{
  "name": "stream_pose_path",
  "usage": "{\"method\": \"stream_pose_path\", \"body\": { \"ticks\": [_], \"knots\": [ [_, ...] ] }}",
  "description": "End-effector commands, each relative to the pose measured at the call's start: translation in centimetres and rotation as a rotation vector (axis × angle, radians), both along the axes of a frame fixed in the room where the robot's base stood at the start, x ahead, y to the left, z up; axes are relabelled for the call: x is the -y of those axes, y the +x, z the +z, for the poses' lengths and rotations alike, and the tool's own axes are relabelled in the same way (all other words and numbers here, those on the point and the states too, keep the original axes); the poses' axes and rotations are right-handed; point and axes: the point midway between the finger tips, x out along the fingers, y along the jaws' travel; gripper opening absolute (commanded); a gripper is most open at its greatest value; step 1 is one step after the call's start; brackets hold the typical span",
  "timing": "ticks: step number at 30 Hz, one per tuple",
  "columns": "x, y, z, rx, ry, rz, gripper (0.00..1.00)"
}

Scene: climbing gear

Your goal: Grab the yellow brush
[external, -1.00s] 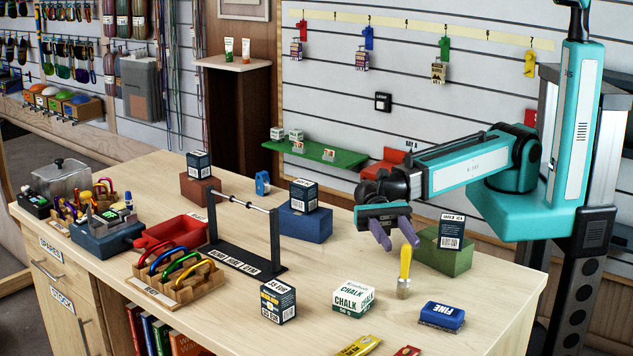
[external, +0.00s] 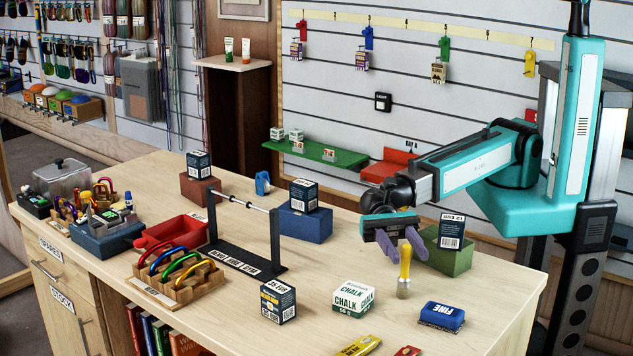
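The yellow brush (external: 405,263) stands upright on the wooden table, with its pale bristle end down, in the external view. My gripper (external: 407,256) is low over the table at the brush, its two purple fingers spread apart. The top of the yellow handle shows between the two fingertips. I cannot tell whether either finger touches it. The gripper looks open.
A green block (external: 453,262) with a small dark box (external: 452,231) on it stands close right of my gripper. A chalk box (external: 353,298) and a blue FINE brush block (external: 441,317) are nearby. A black rack (external: 245,262) stands to the left.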

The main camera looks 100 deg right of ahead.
Motion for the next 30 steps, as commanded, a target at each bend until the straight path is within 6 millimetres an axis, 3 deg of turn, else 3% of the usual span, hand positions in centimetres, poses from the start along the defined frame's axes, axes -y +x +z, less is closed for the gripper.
{"method": "stream_pose_path", "body": {
  "ticks": [10, 28, 30],
  "knots": [
    [-3.8, -0.2, 0.2, 0.001, -0.001, 0.000, 0.39],
    [-4.0, -0.2, 0.1, 0.001, 0.000, -0.001, 0.39],
    [-4.0, -0.2, 0.1, 0.001, 0.000, -0.001, 0.31]
  ]
}}
